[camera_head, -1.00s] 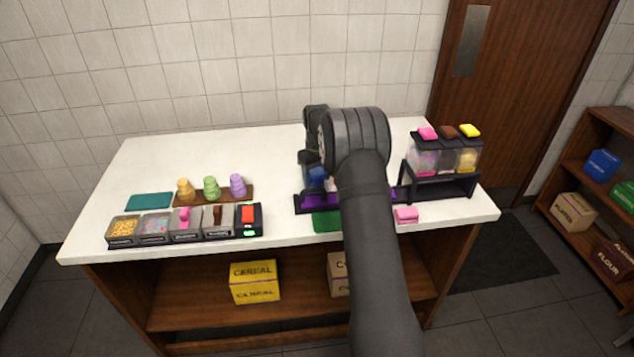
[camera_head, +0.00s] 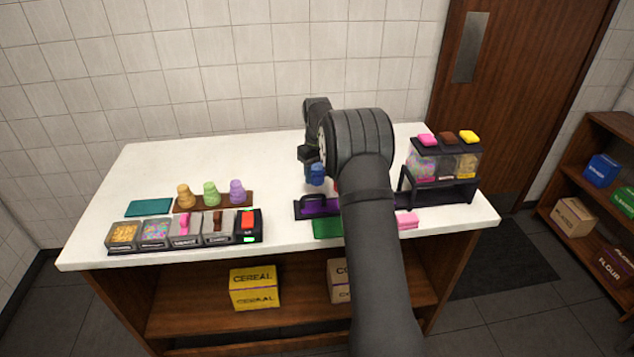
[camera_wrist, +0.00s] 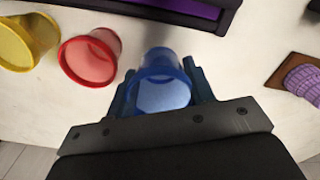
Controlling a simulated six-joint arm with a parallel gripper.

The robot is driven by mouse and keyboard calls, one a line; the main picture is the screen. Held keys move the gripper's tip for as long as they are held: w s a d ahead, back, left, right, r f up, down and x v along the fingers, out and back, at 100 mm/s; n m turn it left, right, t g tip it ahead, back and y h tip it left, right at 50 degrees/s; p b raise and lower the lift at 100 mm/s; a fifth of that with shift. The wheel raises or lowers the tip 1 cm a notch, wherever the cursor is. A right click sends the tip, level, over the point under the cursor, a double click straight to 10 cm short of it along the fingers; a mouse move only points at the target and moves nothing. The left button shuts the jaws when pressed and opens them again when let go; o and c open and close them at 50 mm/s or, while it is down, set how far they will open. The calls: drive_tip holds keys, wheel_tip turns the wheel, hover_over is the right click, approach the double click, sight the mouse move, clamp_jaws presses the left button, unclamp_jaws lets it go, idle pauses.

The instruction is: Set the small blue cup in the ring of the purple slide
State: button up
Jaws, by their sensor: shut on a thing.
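The small blue cup (camera_head: 316,174) is in my gripper (camera_head: 310,168), held above the white counter. In the wrist view the blue cup (camera_wrist: 163,82) sits between the two fingers of my gripper (camera_wrist: 160,90), its open mouth toward the camera. The purple slide (camera_head: 318,207) lies in a dark frame on the counter, in front of and below the held cup. Its right part and its ring are hidden behind my arm in the head view. In the wrist view, part of the purple slide (camera_wrist: 200,8) shows at the top edge, apart from the cup.
A red cup (camera_wrist: 91,57) and a yellow cup (camera_wrist: 25,40) stand beside the held cup in the wrist view. A green mat (camera_head: 327,228) lies before the slide. A topping dispenser (camera_head: 440,165) stands right. Cone-like cups on a brown board (camera_head: 215,200) stand left.

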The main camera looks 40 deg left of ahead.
wheel_tip(320, 180, up, 6)
drive_tip(key=shift+f, duration=0.1)
drive_tip(key=shift+w+d, duration=0.1)
drive_tip(key=shift+m, duration=0.9)
drive_tip(key=w+d+r, duration=0.5)
drive_tip(key=d, duration=0.3)
drive_tip(key=w+d+r, duration=0.5)
drive_tip(key=d, duration=0.4)
drive_tip(key=w+d+r, duration=0.5)
drive_tip(key=d+r, duration=0.1)
drive_tip(key=d, duration=0.3)
drive_tip(key=shift+w+r, duration=0.1)
drive_tip(key=d+m, duration=0.2)
drive_tip(key=d, duration=0.8)
drive_tip(key=s+d+f+m, duration=0.3)
drive_tip(key=s+d+f, duration=0.2)
drive_tip(key=f, duration=0.6)
drive_tip(key=s+d+f+m, duration=0.3)
drive_tip(key=s+d+f, duration=0.2)
drive_tip(key=f, duration=0.7)
drive_tip(key=s+d+f+m, duration=0.4)
drive_tip(key=s+f, duration=0.3)
drive_tip(key=f, duration=0.5)
drive_tip(key=shift+d, duration=0.7)
